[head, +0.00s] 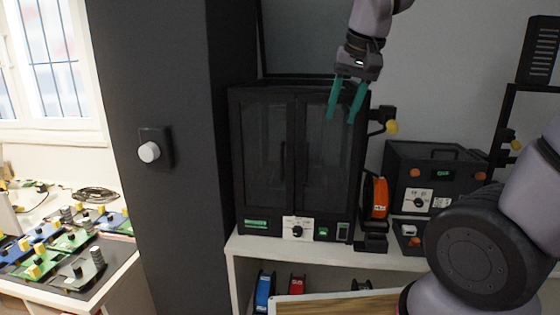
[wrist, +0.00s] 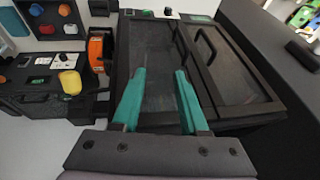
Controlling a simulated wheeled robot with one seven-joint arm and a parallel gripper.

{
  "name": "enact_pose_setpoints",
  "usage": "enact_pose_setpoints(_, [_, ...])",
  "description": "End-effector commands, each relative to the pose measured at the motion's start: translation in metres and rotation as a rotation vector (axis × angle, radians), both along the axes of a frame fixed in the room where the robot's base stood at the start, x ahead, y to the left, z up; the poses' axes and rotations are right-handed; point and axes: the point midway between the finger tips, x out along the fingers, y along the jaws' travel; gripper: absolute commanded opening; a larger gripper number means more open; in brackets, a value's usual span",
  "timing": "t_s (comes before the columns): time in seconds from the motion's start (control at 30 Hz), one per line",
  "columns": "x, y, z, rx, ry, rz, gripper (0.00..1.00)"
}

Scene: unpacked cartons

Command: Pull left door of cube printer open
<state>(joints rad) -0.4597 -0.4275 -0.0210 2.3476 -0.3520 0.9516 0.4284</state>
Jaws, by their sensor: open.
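The cube printer (head: 242,226) is a black cabinet on a white shelf with two dark-glazed front doors. Its left door (head: 265,150) looks shut, with a dark vertical handle (head: 284,160) near the middle seam. The right door (head: 324,150) also looks shut. My gripper (head: 341,119) has teal fingers, spread and empty, in front of the right door's upper part. In the wrist view, my gripper (wrist: 160,72) points over the right door, and the left door (wrist: 240,80) with its handle (wrist: 207,46) lies to the right of the fingers.
An orange spool (head: 377,198) and a yellow-tipped bracket (head: 390,126) are at the printer's right side. A black box with knobs (head: 432,165) stands further right. A dark pillar (head: 180,220) with a white knob (head: 149,152) stands close on the left. The space before the left door looks clear.

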Motion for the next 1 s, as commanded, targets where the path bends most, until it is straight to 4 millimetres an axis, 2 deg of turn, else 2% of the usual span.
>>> enact_pose_setpoints(0.03, [0.005, 0.023, -0.007, -0.036, 0.018, 0.04, 0.43])
enact_pose_setpoints(0.2, [0.015, 0.083, -0.023, -0.129, 0.018, 0.109, 0.43])
enact_pose_setpoints(0.3, [0.015, 0.107, -0.03, -0.162, 0.007, 0.134, 0.43])
enact_pose_setpoints(0.37, [0.015, 0.117, -0.032, -0.174, 0.001, 0.142, 0.43])
enact_pose_setpoints(0.57, [0.019, 0.125, -0.043, -0.187, -0.004, 0.146, 0.43])
enact_pose_setpoints(1.0, [0.048, 0.124, -0.115, -0.187, -0.002, 0.146, 0.43])
